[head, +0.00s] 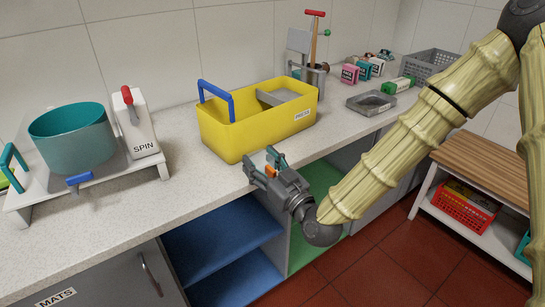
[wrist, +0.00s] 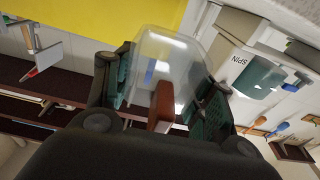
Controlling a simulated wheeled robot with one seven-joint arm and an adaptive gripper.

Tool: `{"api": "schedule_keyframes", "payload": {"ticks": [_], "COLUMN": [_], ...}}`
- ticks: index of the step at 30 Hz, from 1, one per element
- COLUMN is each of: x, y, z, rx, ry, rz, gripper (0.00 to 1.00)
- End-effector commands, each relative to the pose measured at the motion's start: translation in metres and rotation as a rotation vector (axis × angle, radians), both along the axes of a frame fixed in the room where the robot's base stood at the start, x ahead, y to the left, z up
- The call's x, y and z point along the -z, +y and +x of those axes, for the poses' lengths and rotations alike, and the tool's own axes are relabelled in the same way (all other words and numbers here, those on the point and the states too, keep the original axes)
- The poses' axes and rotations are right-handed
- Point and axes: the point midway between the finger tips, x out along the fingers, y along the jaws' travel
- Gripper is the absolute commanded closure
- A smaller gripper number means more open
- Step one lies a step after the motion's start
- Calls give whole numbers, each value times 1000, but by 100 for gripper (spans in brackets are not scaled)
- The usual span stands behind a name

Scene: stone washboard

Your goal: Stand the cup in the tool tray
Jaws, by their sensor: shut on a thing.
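The cup (wrist: 172,62) is clear and see-through, with a reddish-brown block-like part on its near side, in the middle of the wrist view. My gripper (wrist: 166,85) is shut on it, with a dark green pad on either side. In the head view my gripper (head: 264,163) is at the counter's front edge, just in front of the yellow tool tray (head: 232,137). The cup's clear body is hard to make out there; an orange part shows between the fingers. The tray has a blue handle at its left end and a grey piece inside at the right. Most of its floor is hidden.
A teal tub (head: 75,140) and a white SPIN block (head: 137,125) stand left on the counter. Behind the tray's right end is a holder with upright tools (head: 310,70). A grey dish (head: 371,103), small boxes and a grey crate (head: 430,65) stand right.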

Motion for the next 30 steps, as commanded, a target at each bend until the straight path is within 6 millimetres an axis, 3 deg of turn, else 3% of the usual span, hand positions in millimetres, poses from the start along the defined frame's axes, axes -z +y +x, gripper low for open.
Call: {"api": "schedule_keyframes", "payload": {"ticks": [19, 24, 30], "x": [9, 12, 13], "y": [-24, -27, -28], "z": [122, 140, 149], "rx": [3, 1, 0], "ry": [-2, -2, -1], "rz": [1, 1, 1], "gripper": [95, 95, 95]}}
